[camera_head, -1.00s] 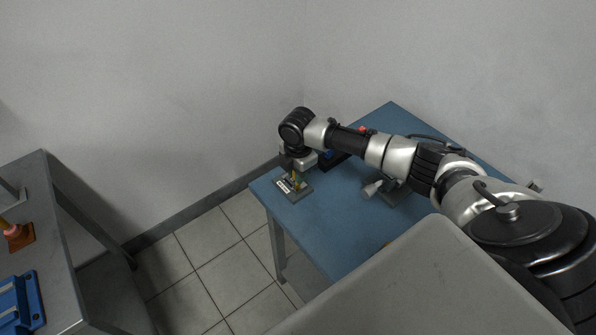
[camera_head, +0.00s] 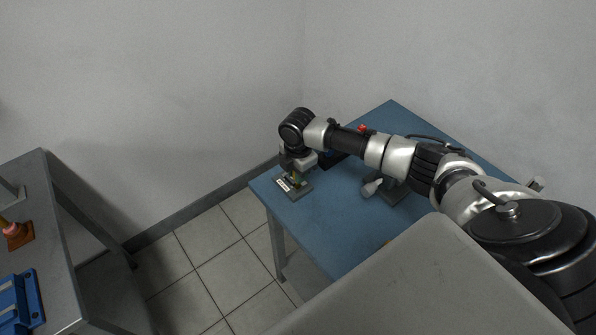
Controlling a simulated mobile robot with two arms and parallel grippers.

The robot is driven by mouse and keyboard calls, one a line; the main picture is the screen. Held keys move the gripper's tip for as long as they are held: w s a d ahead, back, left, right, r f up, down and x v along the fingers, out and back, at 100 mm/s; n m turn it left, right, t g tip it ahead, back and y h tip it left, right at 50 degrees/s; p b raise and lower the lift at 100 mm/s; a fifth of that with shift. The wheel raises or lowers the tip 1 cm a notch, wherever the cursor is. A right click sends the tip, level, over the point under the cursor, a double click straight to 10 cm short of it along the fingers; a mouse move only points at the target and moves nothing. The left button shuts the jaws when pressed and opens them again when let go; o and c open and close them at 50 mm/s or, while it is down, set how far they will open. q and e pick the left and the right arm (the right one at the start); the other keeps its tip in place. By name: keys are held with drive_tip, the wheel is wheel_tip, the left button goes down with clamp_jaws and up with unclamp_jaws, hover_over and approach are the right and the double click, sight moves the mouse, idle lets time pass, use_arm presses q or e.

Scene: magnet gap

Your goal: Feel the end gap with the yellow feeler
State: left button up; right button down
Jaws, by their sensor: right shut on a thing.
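My right gripper (camera_head: 296,169) points down over the far left corner of the blue table. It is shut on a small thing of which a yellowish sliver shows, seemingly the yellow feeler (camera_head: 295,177). Below it lies a small dark grey block or stand (camera_head: 301,192) with a white label (camera_head: 283,185) on its left side. The feeler's lower end is at or just above this stand; I cannot tell whether it is in a gap. The end gap itself is too small to make out. My left gripper is out of view.
The blue table (camera_head: 340,230) also carries a grey device with a light knob (camera_head: 372,187), a dark block (camera_head: 331,160) behind my arm and a small red thing (camera_head: 362,128). A grey table (camera_head: 50,220) at the left holds a blue rack (camera_head: 22,300). Tiled floor lies between.

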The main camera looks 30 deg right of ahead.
drive_tip(key=shift+f, duration=0.35)
idle(0.6)
drive_tip(key=shift+r, duration=0.1)
idle(0.8)
drive_tip(key=shift+r+p, duration=2.45)
